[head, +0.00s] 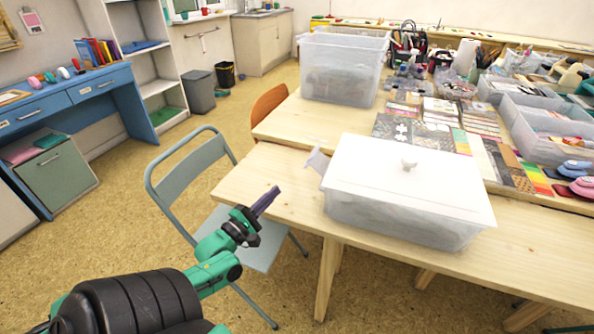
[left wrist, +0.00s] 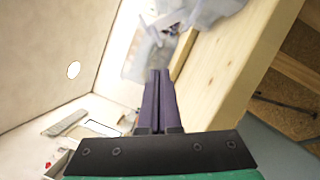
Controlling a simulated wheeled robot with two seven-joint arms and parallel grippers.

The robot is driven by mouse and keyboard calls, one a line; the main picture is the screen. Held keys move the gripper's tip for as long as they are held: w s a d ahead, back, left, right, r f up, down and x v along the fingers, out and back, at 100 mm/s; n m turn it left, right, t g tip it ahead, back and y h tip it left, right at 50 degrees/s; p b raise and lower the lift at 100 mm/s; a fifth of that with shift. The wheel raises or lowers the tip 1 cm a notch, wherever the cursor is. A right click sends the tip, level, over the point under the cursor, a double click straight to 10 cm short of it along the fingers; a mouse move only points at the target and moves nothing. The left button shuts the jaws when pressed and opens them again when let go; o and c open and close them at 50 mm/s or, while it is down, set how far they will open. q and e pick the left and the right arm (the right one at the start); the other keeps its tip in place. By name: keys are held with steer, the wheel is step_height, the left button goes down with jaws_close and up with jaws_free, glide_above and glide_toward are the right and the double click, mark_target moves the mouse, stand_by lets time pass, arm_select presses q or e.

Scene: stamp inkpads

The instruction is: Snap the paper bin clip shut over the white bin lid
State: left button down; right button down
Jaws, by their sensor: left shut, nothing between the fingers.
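The paper bin is a translucent tub (head: 400,218) on the near table, with a white lid (head: 375,175) lying over it and a small pale knob on top. A pale clip (head: 317,160) sticks out from the bin's left end, tilted outward and up, apart from the lid's top. My left gripper (head: 268,200) is shut and empty, left of the table edge and below the clip. Its purple fingers (left wrist: 159,95) are together in the left wrist view, where pale translucent plastic of the bin (left wrist: 212,10) shows at the top. My right gripper is out of view.
The wooden table edge (head: 275,212) runs close to my left gripper. A grey-blue folding chair (head: 200,165) stands beside and below it. Another translucent tub (head: 342,70) stands behind, and paper sheets and craft supplies cover the right of the tables.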

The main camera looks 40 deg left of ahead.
arm_select(q)
glide_toward(319, 164)
steer(key=w+a, duration=0.2)
steer(key=w+a+f, duration=0.1)
steer(key=w+a, duration=0.1)
steer(key=a, duration=0.1)
steer(key=shift+w+a, duration=0.15)
steer(key=shift+w, duration=0.1)
steer(key=shift+r, duration=0.1)
steer(key=shift+r+m+p, duration=0.3)
steer(key=shift+m+p, duration=0.1)
steer(key=shift+p, duration=0.15)
steer(key=shift+r, duration=0.1)
